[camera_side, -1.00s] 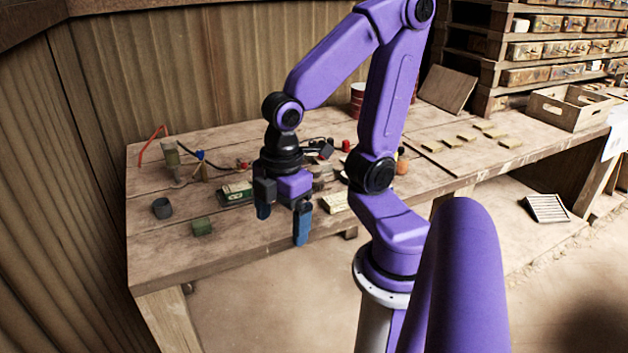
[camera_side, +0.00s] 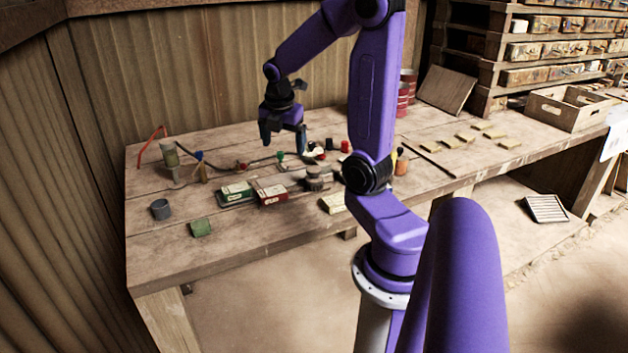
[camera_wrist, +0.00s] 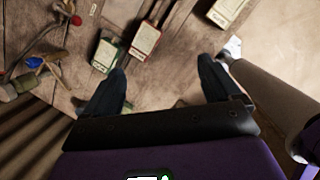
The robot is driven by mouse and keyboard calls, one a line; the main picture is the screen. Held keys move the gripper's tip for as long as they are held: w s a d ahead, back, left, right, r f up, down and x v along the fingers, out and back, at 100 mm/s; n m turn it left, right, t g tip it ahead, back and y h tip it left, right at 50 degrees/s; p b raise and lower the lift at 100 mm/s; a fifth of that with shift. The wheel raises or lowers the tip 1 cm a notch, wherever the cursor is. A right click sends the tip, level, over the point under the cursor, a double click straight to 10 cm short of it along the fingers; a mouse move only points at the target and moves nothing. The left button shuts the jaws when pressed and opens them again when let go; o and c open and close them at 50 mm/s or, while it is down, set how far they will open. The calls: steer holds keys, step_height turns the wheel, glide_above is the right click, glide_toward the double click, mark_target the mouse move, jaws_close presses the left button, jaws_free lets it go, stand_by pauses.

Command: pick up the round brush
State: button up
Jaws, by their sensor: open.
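A small, round, grey-brown object (camera_side: 316,178) that looks like the round brush stands on the table, right of a red-and-cream box, in the side view. I cannot make out its bristles or handle. My gripper (camera_side: 284,146) is open and empty, pointing down above the back part of the table, up and left of that object in the picture. In the wrist view my gripper (camera_wrist: 162,66) shows its two dark fingers spread wide with nothing held between them. I cannot clearly pick out the brush there.
A green box (camera_side: 236,191) and a red box (camera_side: 271,195) lie near the brush. A grey cup (camera_side: 160,209) and green block (camera_side: 201,227) are at the left. A lamp-like item with a red wire (camera_side: 170,155) stands at the back left.

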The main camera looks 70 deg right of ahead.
steer(key=n, duration=0.1)
glide_toward(314, 168)
steer(key=shift+g+h, duration=0.3)
steer(key=shift+g, duration=0.1)
steer(key=x, duration=0.4)
steer(key=w+a+x, duration=0.1)
steer(key=x, duration=0.1)
steer(key=shift+d+f, duration=0.15)
steer(key=shift+f, duration=0.35)
steer(key=shift+x, duration=2.6)
steer(key=shift+s, duration=0.15)
steer(key=c, duration=1.2)
steer(key=shift+o, duration=0.2)
steer(key=shift+r, duration=0.2)
steer(key=shift+r, duration=4.85)
